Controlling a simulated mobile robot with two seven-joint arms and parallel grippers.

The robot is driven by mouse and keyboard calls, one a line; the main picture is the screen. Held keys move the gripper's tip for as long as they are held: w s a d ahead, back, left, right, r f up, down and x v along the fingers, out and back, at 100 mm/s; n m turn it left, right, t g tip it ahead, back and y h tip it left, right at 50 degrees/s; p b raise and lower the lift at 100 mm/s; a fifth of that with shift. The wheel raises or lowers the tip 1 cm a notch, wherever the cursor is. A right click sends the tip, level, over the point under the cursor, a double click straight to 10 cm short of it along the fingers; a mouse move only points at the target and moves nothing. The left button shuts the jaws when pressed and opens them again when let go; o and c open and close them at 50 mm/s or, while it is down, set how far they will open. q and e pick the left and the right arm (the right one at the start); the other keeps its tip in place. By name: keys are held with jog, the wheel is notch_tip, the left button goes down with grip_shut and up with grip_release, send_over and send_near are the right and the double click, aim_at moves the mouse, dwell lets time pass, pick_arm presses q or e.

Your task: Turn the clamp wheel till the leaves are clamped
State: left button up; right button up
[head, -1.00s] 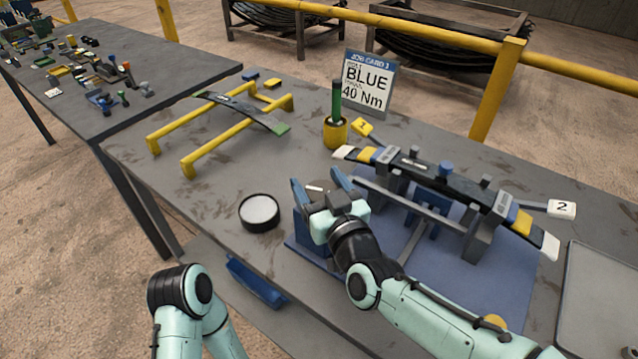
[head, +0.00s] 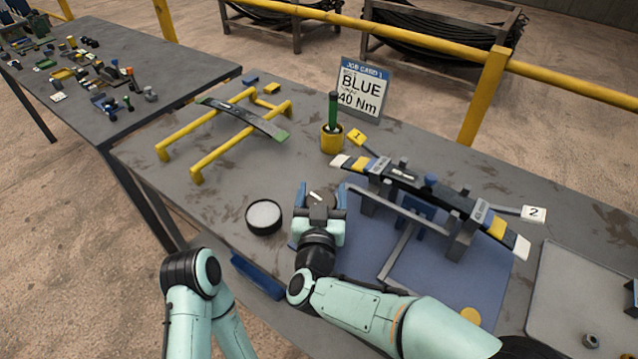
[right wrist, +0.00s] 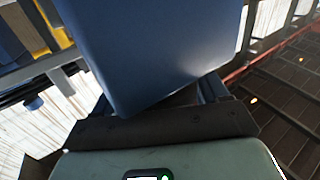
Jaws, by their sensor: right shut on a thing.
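My right gripper (head: 320,196) is at the left end of the blue fixture plate (head: 440,285), with its blue fingers closed around a dark part with a white mark, which looks like the clamp wheel; the fingers and wrist hide most of it. The dark stack of leaves (head: 405,178), with yellow and white ends, lies across the fixture's grey posts (head: 462,240). I cannot tell how tightly the leaves are pressed together. In the right wrist view a large dark blue surface (right wrist: 155,45) fills the middle and hides the grip. My left gripper is out of view.
A black-rimmed round dish (head: 263,216) stands close left of my right gripper. A yellow rack (head: 205,163) with another leaf stands behind it. A yellow cup (head: 332,138) and the job card (head: 361,90) stand at the back. A grey tray (head: 590,290) lies at right.

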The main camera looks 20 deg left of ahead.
jog(key=m+h+p, duration=0.1)
jog(key=m+h, duration=0.1)
jog(key=h, duration=0.1)
jog(key=m+h+p, duration=0.1)
jog(key=h, duration=0.2)
jog(key=shift+d+r+m, duration=0.1)
jog(key=shift+d+m, duration=0.05)
jog(key=shift+m, duration=0.25)
jog(key=shift+d+m+h+p, duration=0.15)
jog(key=shift+m+h+p, duration=0.45)
jog(key=shift+h, duration=0.3)
jog(key=shift+m+h, duration=0.3)
jog(key=shift+h, duration=0.1)
jog(key=o, duration=1)
jog(key=shift+c, duration=0.2)
